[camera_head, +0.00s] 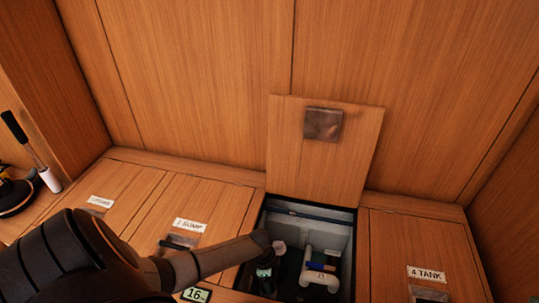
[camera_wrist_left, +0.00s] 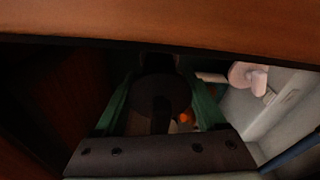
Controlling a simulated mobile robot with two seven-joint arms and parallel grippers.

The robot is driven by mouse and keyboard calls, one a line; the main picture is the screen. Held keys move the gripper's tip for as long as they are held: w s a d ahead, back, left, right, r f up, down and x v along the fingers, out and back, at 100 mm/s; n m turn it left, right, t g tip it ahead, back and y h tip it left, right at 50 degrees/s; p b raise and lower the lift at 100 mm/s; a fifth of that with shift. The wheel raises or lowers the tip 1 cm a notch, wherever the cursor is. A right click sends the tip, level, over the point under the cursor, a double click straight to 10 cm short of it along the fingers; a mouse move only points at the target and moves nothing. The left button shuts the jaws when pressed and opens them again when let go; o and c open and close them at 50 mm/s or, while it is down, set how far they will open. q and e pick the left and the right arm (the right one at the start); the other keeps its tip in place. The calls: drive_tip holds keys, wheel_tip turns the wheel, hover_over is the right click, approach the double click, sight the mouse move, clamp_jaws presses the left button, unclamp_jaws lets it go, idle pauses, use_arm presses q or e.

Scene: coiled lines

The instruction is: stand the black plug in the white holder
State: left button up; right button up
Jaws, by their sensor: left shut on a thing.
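My left gripper (camera_head: 266,280) reaches down into the open compartment in the floor. In the left wrist view its green fingers (camera_wrist_left: 160,72) are shut on a dark round thing, which I take to be the black plug (camera_wrist_left: 158,98). Its lower end is hard to make out in the dark. A small pale round piece, seemingly the white holder (camera_head: 279,247), is by the compartment's wall, just beyond the gripper. It also shows in the left wrist view (camera_wrist_left: 245,76), to the right of the fingers and apart from the plug. My right gripper is not in view.
The hatch lid (camera_head: 350,155) stands open behind the compartment. A white pipe fitting with a blue part (camera_head: 320,270) is right of my gripper. Closed hatches marked sump (camera_head: 205,200) and tank (camera_head: 400,235) flank the opening. A black-handled tool (camera_head: 30,140) stands far left.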

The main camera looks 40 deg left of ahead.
use_arm(q)
drive_tip(key=shift+f, duration=0.1)
idle(0.5)
drive_tip(key=shift+f, duration=0.1)
drive_tip(key=shift+f+b, duration=0.2)
drive_tip(key=shift+b, duration=0.15)
drive_tip(key=shift+r, duration=0.1)
drive_tip(key=shift+r+p, duration=0.3)
drive_tip(key=shift+p, duration=0.25)
idle(1.0)
idle(0.5)
